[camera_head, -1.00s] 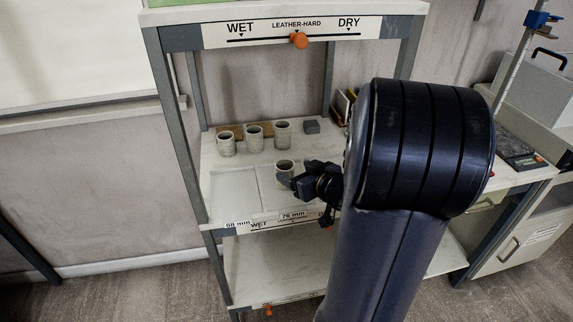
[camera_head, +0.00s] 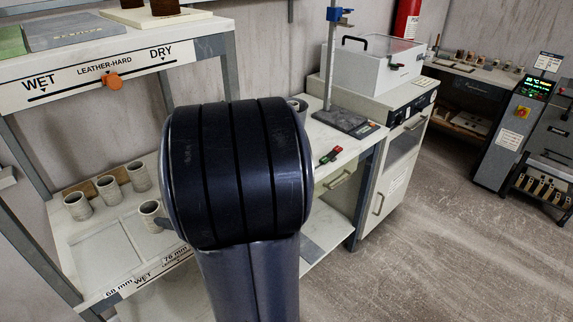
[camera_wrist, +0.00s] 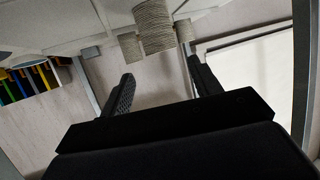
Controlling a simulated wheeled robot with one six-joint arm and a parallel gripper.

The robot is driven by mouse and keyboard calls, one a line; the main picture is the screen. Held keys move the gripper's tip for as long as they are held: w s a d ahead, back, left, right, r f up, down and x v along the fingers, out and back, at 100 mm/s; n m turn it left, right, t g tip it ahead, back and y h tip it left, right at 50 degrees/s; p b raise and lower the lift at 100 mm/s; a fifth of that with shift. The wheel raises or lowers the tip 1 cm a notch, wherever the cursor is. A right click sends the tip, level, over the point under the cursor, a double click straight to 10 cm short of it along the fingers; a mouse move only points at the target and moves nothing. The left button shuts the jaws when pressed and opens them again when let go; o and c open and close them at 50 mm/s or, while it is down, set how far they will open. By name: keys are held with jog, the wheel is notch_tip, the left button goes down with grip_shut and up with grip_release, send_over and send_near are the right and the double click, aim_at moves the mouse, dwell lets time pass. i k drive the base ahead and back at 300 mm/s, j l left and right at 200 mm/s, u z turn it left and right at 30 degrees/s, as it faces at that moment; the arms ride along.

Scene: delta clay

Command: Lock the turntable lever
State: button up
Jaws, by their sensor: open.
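I cannot pick out a turntable or its lever with certainty in either view. In the head view my arm hides most of the gripper. A clay cup (camera_head: 151,213) stands just left of my arm.
Several clay cups (camera_head: 108,188) stand on the shelf behind a white tray (camera_head: 104,245). An orange slider (camera_head: 113,82) sits on the upper WET–DRY scale. A post stand (camera_head: 340,122) and a lidded box (camera_head: 372,68) are on the right. Open floor (camera_head: 400,270) lies front right.

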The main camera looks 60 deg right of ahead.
aim_at(324, 160)
jog(key=z, duration=2.3)
jog(key=i+j+z, duration=0.1)
jog(key=i, duration=0.65)
